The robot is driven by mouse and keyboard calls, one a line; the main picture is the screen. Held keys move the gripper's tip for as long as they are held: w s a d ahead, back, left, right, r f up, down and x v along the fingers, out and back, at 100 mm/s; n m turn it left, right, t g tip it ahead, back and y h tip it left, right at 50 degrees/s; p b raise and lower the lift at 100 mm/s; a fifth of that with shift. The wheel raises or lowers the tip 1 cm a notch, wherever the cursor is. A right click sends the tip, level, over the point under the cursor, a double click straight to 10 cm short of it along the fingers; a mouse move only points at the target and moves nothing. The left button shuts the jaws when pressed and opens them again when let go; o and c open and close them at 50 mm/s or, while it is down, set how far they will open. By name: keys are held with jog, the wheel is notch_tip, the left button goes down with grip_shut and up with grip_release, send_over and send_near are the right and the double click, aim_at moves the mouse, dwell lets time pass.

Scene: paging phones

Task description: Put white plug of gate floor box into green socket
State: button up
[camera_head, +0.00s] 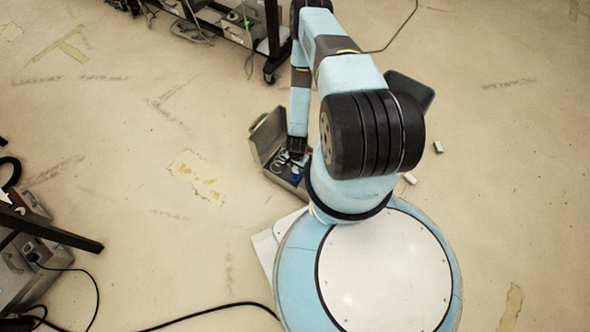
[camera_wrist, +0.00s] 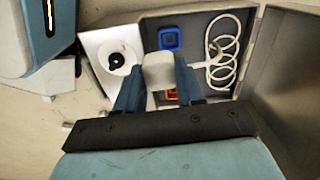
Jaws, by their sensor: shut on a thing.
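The gate floor box (camera_head: 262,138) is a grey metal case with its lid open, on the floor beside my base. In the wrist view its interior (camera_wrist: 205,17) holds a blue socket (camera_wrist: 169,38) and an orange socket (camera_wrist: 171,95). My gripper (camera_wrist: 158,78) is shut on the white plug (camera_wrist: 158,68), above the box. A white coiled cable (camera_wrist: 234,48) lies to the right of the plug and runs towards it. I cannot make out the green socket in the wrist view; my gripper and the plug hide part of the box.
A white panel with a black-centred round fitting (camera_wrist: 116,58) lies left of the sockets. The raised lid (camera_wrist: 285,60) stands on the right. A black wheeled rack (camera_head: 270,45) is behind the box. Small white pieces (camera_head: 438,147) lie on the floor. Open floor lies to the left.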

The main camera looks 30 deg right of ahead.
jog(key=w+d, duration=0.6)
jog(key=shift+d, duration=0.4)
jog(key=shift+s+f, duration=0.1)
jog(key=shift+f, duration=5.65)
jog(key=shift+f, duration=0.3)
jog(key=o, duration=1.1)
jog(key=shift+r, duration=0.1)
notch_tip(320, 180, up, 13)
jog(key=shift+r, duration=0.2)
